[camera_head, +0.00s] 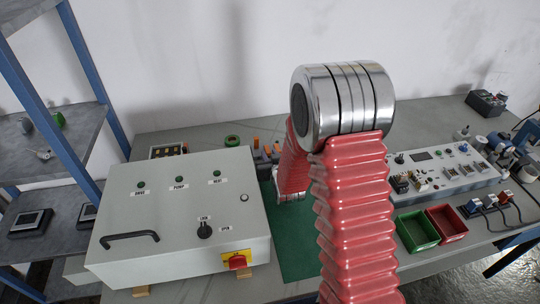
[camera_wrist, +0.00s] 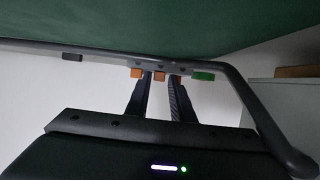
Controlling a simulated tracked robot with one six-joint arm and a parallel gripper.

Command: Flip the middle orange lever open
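Small orange levers show in a row in the wrist view: one on the left (camera_wrist: 137,73), the middle orange lever (camera_wrist: 159,76) and one on the right (camera_wrist: 174,79), partly covered by a finger. My gripper (camera_wrist: 159,80) has its two dark fingers apart, with the middle lever seen between their tips. I cannot tell whether a finger touches it. In the head view, orange levers (camera_head: 256,141) stand behind the grey control box, left of my red arm.
A green block (camera_wrist: 204,76) sits beside the right lever. The grey control box (camera_head: 175,215) with a black handle stands close, left of my arm. Green (camera_head: 416,231) and red (camera_head: 447,223) bins and a panel (camera_head: 445,172) lie right. The green mat (camera_head: 295,255) is partly clear.

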